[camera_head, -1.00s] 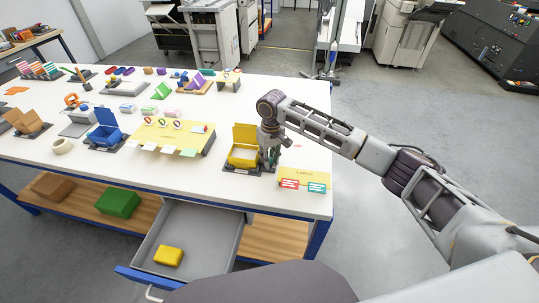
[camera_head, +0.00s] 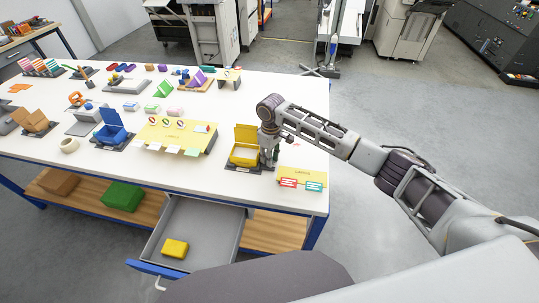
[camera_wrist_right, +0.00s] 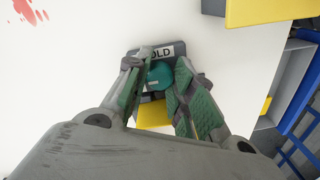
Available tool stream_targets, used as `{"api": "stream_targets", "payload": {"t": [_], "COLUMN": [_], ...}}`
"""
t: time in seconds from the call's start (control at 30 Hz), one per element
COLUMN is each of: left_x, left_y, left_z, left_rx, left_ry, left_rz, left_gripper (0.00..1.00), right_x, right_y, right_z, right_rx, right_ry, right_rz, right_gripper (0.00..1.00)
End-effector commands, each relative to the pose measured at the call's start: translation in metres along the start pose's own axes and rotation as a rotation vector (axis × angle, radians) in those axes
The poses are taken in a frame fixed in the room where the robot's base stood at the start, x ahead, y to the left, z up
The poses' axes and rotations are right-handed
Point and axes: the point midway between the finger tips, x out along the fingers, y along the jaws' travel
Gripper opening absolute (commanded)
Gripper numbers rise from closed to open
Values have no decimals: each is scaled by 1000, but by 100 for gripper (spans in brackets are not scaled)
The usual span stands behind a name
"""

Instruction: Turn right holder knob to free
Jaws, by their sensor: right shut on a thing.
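A round teal knob (camera_wrist_right: 159,75) sits on a small dark plate in the right wrist view. A white label (camera_wrist_right: 160,54) beside it shows the letters "OLD"; its left end is covered by a finger. My right gripper (camera_wrist_right: 162,72) is shut on the knob, with a green-padded finger on either side. In the head view my right gripper (camera_head: 269,157) points down at the table beside the open yellow box (camera_head: 244,152); the knob is too small or hidden there to make out. My left gripper is not in view.
A yellow card board (camera_head: 302,180) with red and teal cards stands at the table's (camera_head: 228,188) front right corner. A blue box (camera_head: 112,133) and a yellow board (camera_head: 178,135) are farther left. An open drawer (camera_head: 200,228) below holds a yellow block (camera_head: 175,249).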

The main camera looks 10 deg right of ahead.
Motion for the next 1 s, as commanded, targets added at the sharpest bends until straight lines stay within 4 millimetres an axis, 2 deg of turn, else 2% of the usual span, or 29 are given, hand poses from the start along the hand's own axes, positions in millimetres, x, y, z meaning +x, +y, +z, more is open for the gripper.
{"api": "stream_targets", "payload": {"t": [0.5, 0.53, 0.6, 1.0], "left_x": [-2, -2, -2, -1], "left_y": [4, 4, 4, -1], "left_z": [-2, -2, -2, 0], "left_rx": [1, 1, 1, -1], "left_ry": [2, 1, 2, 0], "left_rz": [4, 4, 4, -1], "left_gripper": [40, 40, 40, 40], "right_x": [0, 0, 0, -2], "right_y": [0, 0, 0, 0], "right_z": [0, 0, 0, 0], "right_rx": [-16, -16, -15, -15], "right_ry": [0, 0, 0, 0], "right_rz": [1, 1, 1, 0], "right_gripper": [0, 27, 34, 34]}}
